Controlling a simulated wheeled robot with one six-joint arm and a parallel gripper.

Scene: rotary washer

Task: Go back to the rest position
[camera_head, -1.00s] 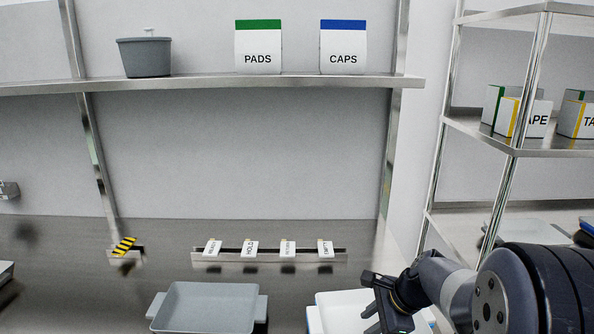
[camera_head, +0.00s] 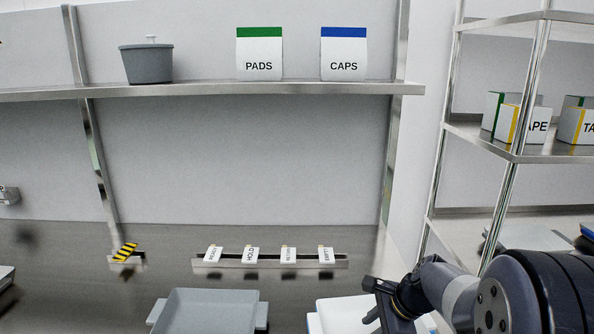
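My gripper (camera_head: 374,308) is at the lower right, at the end of my arm, over the white tray (camera_head: 337,312) with a blue edge. Its dark fingers point down and to the left. The fingertips are small and partly overlap, so their gap is hard to judge. No object shows in them.
A grey tray (camera_head: 205,310) lies on the steel counter (camera_head: 60,290) left of the white tray. Behind is a rail (camera_head: 225,261) with several label cards. A shelf (camera_head: 200,91) above holds a grey pot (camera_head: 147,63), a PADS box (camera_head: 259,60) and a CAPS box (camera_head: 343,60).

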